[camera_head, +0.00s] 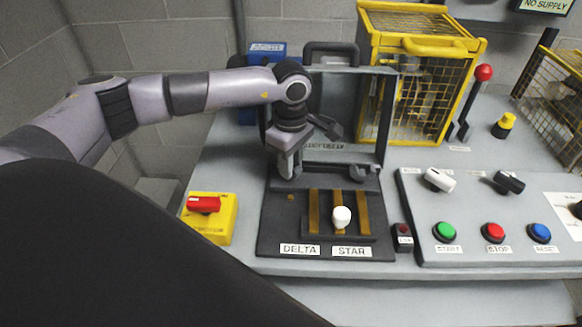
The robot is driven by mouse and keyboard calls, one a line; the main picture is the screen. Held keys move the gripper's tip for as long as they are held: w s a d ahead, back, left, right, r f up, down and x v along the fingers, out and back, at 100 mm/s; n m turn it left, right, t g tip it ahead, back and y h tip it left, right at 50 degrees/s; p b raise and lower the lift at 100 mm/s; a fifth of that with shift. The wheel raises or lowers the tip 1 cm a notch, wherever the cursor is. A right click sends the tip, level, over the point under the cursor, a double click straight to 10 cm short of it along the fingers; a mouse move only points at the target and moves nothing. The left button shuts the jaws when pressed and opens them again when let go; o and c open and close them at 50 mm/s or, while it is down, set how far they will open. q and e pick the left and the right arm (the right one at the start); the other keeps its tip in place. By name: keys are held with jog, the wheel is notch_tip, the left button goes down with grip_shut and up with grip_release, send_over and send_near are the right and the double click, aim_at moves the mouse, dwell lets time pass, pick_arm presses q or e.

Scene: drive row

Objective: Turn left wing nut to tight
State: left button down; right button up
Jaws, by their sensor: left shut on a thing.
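My left gripper (289,167) points down at the left side of the open dark frame, above the black base plate (275,225). It is shut on the left wing nut, which the fingers almost wholly hide, so its angle cannot be told. A second, dark wing nut (363,173) shows at the right side of the frame, free of any gripper. My right gripper is not in view.
A white knob (341,217) stands among brass strips behind the DELTA and STAR labels. A yellow box with a red switch (204,205) is at left. A yellow cage (415,85) stands behind. A button panel (460,260) is at right.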

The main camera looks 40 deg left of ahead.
pick_arm(q)
jog(key=m+b, duration=0.2)
jog(key=m, duration=0.2)
jog(key=shift+f+m+b, duration=0.15)
jog(key=shift+m+b, duration=0.15)
jog(key=shift+b, duration=0.05)
jog(key=m+b, duration=0.2)
jog(key=m, duration=0.1)
jog(key=shift+s+a+m, duration=0.1)
jog(key=shift+m, duration=0.3)
jog(key=shift+m+b, duration=0.45)
jog(key=shift+m, duration=0.35)
jog(key=m+b, duration=0.1)
jog(key=m, duration=0.2)
jog(key=shift+m+b, duration=0.3)
jog(key=shift+s+a+r+m+b, duration=0.1)
jog(key=shift+m+b, duration=0.2)
jog(key=shift+m, duration=0.55)
jog(key=shift+r+m+b, duration=0.1)
jog(key=shift+m+b, duration=0.15)
jog(key=shift+m, duration=0.9)
jog(key=c, duration=0.9)
grip_release()
